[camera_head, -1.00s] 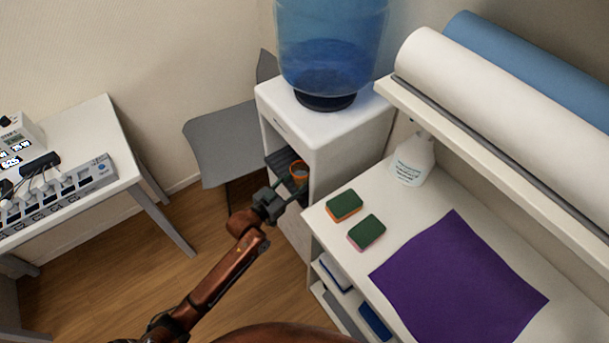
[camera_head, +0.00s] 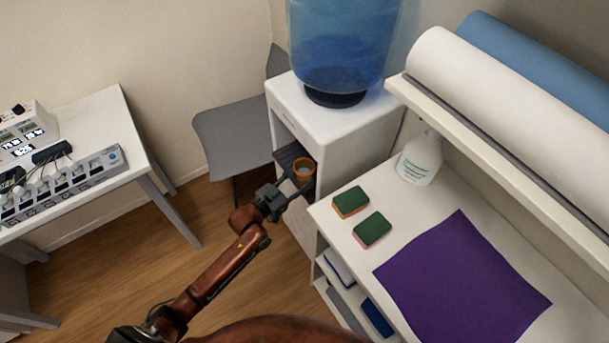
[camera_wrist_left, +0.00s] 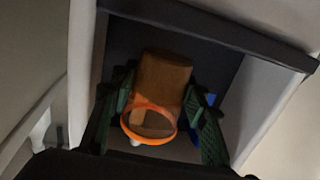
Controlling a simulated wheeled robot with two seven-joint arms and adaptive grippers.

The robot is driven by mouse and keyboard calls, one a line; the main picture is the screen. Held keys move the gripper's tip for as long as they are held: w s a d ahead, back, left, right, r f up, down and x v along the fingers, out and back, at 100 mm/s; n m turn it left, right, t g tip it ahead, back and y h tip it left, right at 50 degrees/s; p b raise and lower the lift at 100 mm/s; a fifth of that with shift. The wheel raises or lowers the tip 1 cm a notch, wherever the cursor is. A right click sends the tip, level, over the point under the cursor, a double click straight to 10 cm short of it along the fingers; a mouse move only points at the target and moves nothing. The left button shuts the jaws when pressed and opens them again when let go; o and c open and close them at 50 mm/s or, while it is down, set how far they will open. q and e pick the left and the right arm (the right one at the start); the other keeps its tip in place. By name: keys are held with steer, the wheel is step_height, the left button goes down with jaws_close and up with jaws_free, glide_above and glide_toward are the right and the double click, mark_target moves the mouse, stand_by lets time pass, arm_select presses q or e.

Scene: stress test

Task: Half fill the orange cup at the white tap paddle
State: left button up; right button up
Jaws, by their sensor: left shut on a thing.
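The orange cup (camera_head: 304,166) is at the open bay of the white water dispenser (camera_head: 335,135). Its rim shows in the head view, with a greyish inside. My left gripper (camera_head: 294,184) is shut on the cup. In the left wrist view the cup (camera_wrist_left: 162,78) sits between the two dark green fingers (camera_wrist_left: 160,110), its bright rim towards the camera. I cannot tell the water level. A small whitish piece (camera_wrist_left: 136,142) by the rim may be the white paddle; a blue piece (camera_wrist_left: 198,104) is partly behind a finger. My right gripper is out of view.
A blue bottle (camera_head: 338,45) stands on the dispenser. The right bench holds two sponges (camera_head: 350,201), a spray bottle (camera_head: 420,160) and a purple cloth (camera_head: 462,275). A table with devices (camera_head: 105,115) is at left.

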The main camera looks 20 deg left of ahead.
arm_select(q)
steer(key=w+a+p+v, duration=0.1)
steer(key=p+v, duration=0.1)
steer(key=v, duration=0.7)
steer(key=shift+s+a+f+p, duration=0.15)
steer(key=shift+s+a+p, duration=0.25)
steer(key=shift+a, duration=0.2)
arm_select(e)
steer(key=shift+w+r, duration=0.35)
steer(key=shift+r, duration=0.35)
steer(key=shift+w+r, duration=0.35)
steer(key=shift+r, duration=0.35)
